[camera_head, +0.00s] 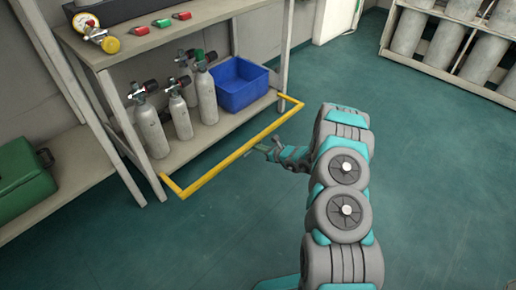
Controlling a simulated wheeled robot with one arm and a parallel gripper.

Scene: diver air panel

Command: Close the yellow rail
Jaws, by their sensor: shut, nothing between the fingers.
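The yellow rail (236,151) is a bar with short bent ends along the front of the lower shelf of the bench. It stands out in front of the shelf, above the floor. My gripper (256,149) is shut and empty, at the outer side of the rail near its middle right. My arm reaches in from the lower right.
Several grey cylinders (207,95) and a blue bin (240,84) stand on the lower shelf (191,150) behind the rail. A gauge (110,45) lies on the upper top. A green case (22,178) is at left. The floor (430,190) right of my arm is clear.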

